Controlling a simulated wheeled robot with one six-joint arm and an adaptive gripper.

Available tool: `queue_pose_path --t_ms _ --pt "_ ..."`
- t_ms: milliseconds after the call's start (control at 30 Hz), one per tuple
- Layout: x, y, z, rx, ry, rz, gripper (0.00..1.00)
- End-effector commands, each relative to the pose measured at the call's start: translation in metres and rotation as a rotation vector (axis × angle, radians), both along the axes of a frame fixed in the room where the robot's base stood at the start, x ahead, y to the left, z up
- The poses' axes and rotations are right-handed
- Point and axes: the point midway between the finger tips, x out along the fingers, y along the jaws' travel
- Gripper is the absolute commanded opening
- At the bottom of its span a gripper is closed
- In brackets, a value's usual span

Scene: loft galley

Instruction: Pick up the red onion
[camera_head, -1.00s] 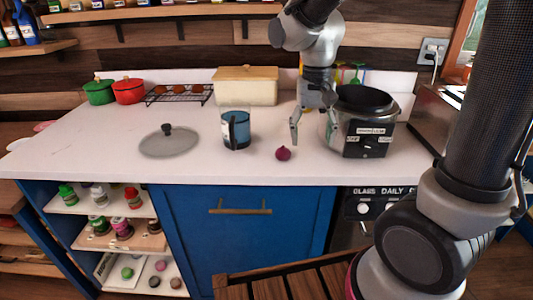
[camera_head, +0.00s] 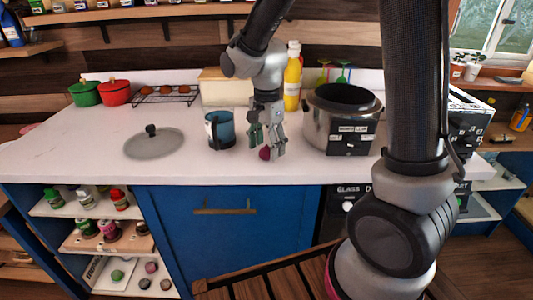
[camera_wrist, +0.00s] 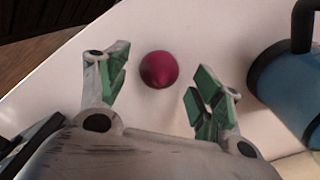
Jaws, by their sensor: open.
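The red onion (camera_head: 265,153) is a small dark red ball on the white countertop, near its front edge. It also shows in the wrist view (camera_wrist: 159,70), a little beyond and between the fingertips. My gripper (camera_head: 266,146) is just above and around the onion in the head view, and a finger partly hides it. In the wrist view my gripper (camera_wrist: 158,88) is open, with green-padded fingers spread to either side and a gap between each finger and the onion. Nothing is held.
A blue mug (camera_head: 220,130) stands close to the left of my gripper. A large cooker (camera_head: 318,128) stands close to the right. A grey lid (camera_head: 153,146) lies further left. A bread box (camera_head: 227,90) and a yellow bottle (camera_head: 292,82) stand behind. The counter's front edge is near.

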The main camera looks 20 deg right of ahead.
Motion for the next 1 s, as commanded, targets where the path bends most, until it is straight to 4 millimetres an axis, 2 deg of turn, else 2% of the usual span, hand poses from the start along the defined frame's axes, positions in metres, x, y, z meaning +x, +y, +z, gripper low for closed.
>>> queue_pose_path --t_ms 100,367,600,633,867,1000 --pt "-0.001 0.0 -0.012 0.0 0.001 0.001 0.66" --pt "0.0 0.0 -0.014 0.0 0.0 0.001 0.64" --pt "0.0 0.0 -0.013 0.0 0.0 0.002 0.2" --pt "0.0 0.0 -0.013 0.0 0.0 0.002 0.17" --pt "0.0 0.0 -0.013 0.0 0.0 0.002 0.16" --pt "0.0 0.0 -0.004 0.002 -0.004 0.002 0.16"
